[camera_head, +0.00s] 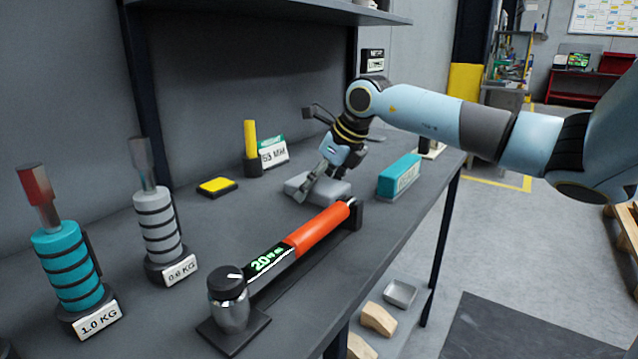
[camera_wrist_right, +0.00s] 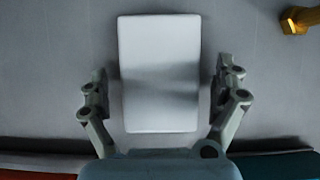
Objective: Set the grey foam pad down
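The grey foam pad (camera_head: 333,188) lies flat on the dark bench top, behind the orange end of the long tool. In the right wrist view the pad (camera_wrist_right: 160,75) is a pale rectangle centred between my fingers. My right gripper (camera_head: 322,180) comes down over the pad from above. In the wrist view the right gripper (camera_wrist_right: 161,78) is open, with a visible gap between each finger and the pad's sides. Part of the pad is hidden behind the gripper in the head view. My left gripper is not in view.
An orange and black tool with a green display (camera_head: 318,230) lies in front. A teal block (camera_head: 399,177) stands right of the pad. A yellow and black pad (camera_head: 217,187) and a yellow-handled item (camera_head: 251,145) are left. Weighted cylinders (camera_head: 70,265) stand at the left. The bench's front edge is close.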

